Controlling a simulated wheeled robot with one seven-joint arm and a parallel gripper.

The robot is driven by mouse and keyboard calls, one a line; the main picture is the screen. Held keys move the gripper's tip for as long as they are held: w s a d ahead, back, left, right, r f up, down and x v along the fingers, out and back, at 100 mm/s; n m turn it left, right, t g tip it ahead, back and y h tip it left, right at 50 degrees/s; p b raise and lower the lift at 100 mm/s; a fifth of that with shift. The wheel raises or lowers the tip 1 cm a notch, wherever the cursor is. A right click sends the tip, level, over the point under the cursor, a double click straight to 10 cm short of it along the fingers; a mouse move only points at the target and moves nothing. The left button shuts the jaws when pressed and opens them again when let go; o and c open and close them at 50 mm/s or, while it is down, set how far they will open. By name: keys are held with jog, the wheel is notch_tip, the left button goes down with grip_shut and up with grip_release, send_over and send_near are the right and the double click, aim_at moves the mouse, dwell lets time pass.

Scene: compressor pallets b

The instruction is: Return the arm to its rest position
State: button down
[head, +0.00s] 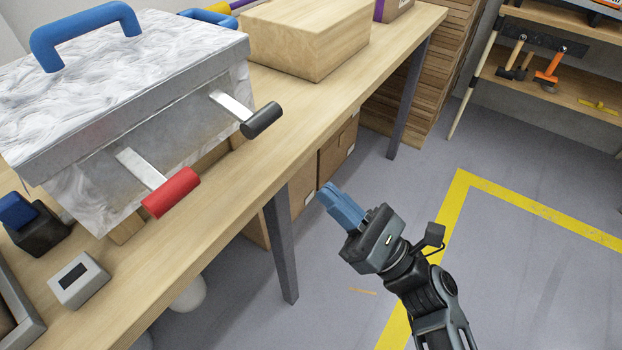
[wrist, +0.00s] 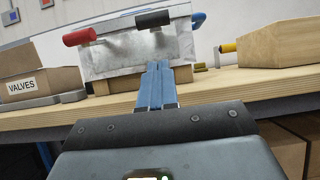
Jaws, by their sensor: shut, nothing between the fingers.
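My gripper (head: 328,192) is over the floor in front of the workbench, apart from the bench edge. Its blue fingers are shut with nothing between them. In the wrist view my gripper (wrist: 158,68) points towards the bench and the metal box. My arm comes up from the bottom right of the head view, over the yellow floor line.
A wooden block (head: 305,40) lies behind. Cardboard boxes (head: 338,150) stand underneath. Floor (head: 530,260) at right is clear.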

jog(key=shift+v, duration=0.9)
jog(key=s+f+n+g+h, duration=0.1)
jog(key=s+f+n+h, duration=0.3)
jog(key=s+f+h, duration=0.45)
jog(key=s+d+f+n+g+h, duration=0.1)
jog(key=s+d+f+n+h, duration=0.4)
jog(key=s+f, duration=0.3)
jog(key=s+d+r+n+h, duration=0.4)
jog(key=s+d+n, duration=0.2)
jog(key=s, duration=0.2)
jog(key=s+d+r+n+t, duration=0.1)
jog(key=s+r+n, duration=0.2)
jog(key=r+n, duration=0.2)
jog(key=s+d+r+n+t+h, duration=0.1)
jog(key=s+d+r+n, duration=0.1)
jog(key=r+n, duration=0.3)
notch_tip(320, 180, up, 3)
jog(key=shift+s+d+f+n, duration=0.1)
jog(key=shift+s+d+n, duration=0.25)
jog(key=shift+s, duration=0.55)
